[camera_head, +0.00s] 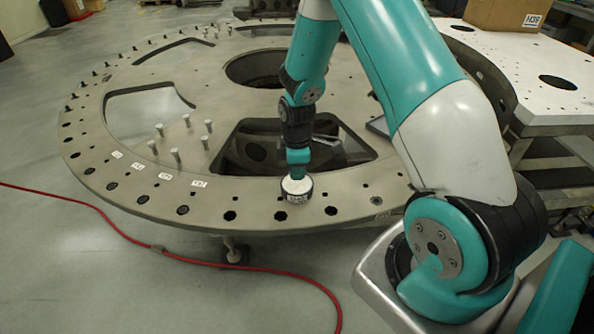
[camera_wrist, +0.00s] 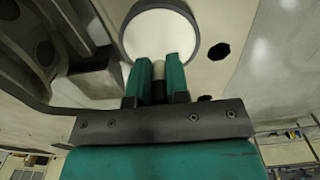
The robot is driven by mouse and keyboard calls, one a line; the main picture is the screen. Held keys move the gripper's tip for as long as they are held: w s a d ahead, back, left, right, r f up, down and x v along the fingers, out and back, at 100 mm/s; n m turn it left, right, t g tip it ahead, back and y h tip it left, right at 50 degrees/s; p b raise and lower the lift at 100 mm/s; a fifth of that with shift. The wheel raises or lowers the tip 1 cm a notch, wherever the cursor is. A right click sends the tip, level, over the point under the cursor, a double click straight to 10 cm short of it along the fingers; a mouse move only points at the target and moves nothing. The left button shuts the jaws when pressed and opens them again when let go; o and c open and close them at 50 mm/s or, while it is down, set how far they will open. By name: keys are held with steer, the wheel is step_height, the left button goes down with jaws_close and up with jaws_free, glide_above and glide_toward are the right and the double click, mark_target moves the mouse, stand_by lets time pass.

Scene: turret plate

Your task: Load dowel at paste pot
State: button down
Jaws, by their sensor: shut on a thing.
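The paste pot (camera_head: 296,195) is a short dark round cup with a white label. It stands on the near rim of the turret plate (camera_head: 255,190). My gripper (camera_head: 298,172) points down right over the pot. In the wrist view, the pot's white paste (camera_wrist: 160,30) fills a dark ring ahead of the fingers. My gripper's two green fingers (camera_wrist: 158,78) are shut on the dowel (camera_wrist: 158,70). The dowel's pale end shows between the fingertips, against the white paste. Whether it touches the paste cannot be told. In the head view the dowel is hidden.
Several upright metal pins (camera_head: 176,155) stand on the plate to the left. Small white labels (camera_head: 165,177) and dark holes line the rim. A large cutout (camera_head: 235,155) opens behind the pot. A red hose (camera_head: 240,272) crosses the floor. A cardboard box (camera_head: 505,14) sits at the back right.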

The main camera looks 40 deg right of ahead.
steer(key=shift+r+p, duration=1.5)
steer(key=shift+r, duration=0.7)
steer(key=shift+s+a+f+m, duration=0.1)
steer(key=shift+a+f+m, duration=0.25)
steer(key=shift+f+m, duration=0.05)
steer(key=s+a+f+m+b, duration=0.1)
steer(key=a+f+m, duration=0.1)
steer(key=m, duration=0.1)
steer(key=s+a+f+m+b, duration=0.1)
steer(key=a+m, duration=0.1)
steer(key=m, duration=0.1)
steer(key=s+a+f+m, duration=0.1)
steer(key=a+f+m, duration=0.1)
steer(key=m, duration=0.1)
steer(key=shift+s+a+f+m+b, duration=0.3)
steer(key=shift+a+f+b, duration=0.05)
steer(key=shift+a+b, duration=0.05)
steer(key=shift+s+a+f+m, duration=0.1)
steer(key=shift+a+f+m, duration=0.1)
steer(key=shift+m, duration=0.2)
